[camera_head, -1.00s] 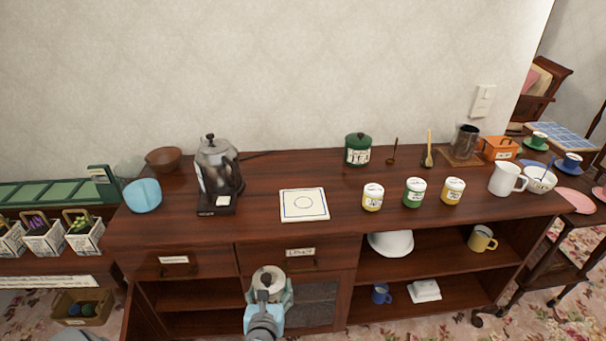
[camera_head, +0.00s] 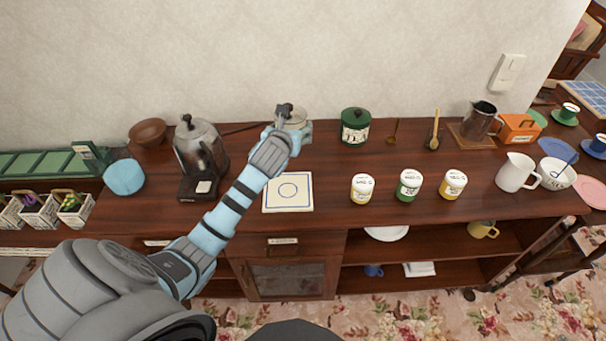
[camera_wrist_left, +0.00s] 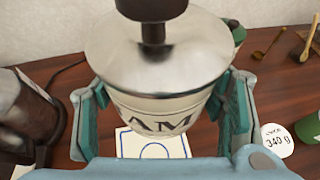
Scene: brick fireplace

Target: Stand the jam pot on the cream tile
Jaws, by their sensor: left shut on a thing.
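The jam pot (camera_wrist_left: 160,75), pale with dark "AM" lettering, a shiny metal lid and a dark knob, fills the middle of the left wrist view. My left gripper (camera_head: 290,128) is shut on it, with a finger on each side. In the head view the pot (camera_head: 297,117) shows partly behind the gripper, in front of the wall. The cream tile (camera_head: 288,204) with a blue border and circle lies bare on the sideboard. In the left wrist view the tile (camera_wrist_left: 131,142) shows below the pot, partly covered by it and the gripper. My right gripper is not in view.
A green tea canister (camera_head: 355,127) stands behind, near the wall.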

